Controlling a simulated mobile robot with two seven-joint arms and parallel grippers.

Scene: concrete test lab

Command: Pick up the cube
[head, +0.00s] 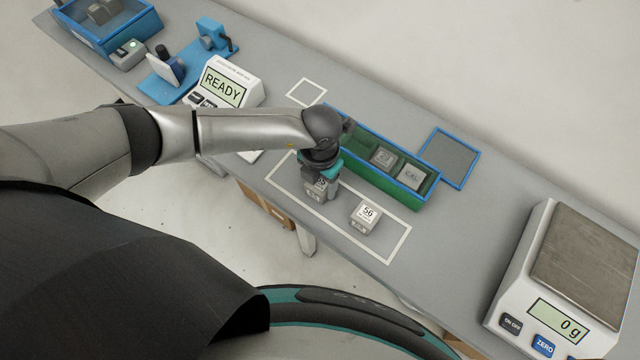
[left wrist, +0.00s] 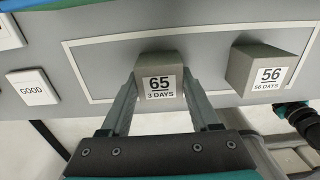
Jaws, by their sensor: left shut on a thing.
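Whether the cube touches the table is hard to tell. A second grey cube labelled "56" (head: 366,214) stands to the right inside the same white outlined rectangle; it shows in the left wrist view (left wrist: 262,70) too.
A green tray with blue rim (head: 423,202) holding grey blocks, one marked "CAL", lies just behind. A scale reading 0 g (head: 565,280) stands at right. A "READY" device (head: 225,86), blue fixture (head: 185,70) and blue bin (head: 115,32) stand at left. A blue-edged pad (head: 450,158) lies behind.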

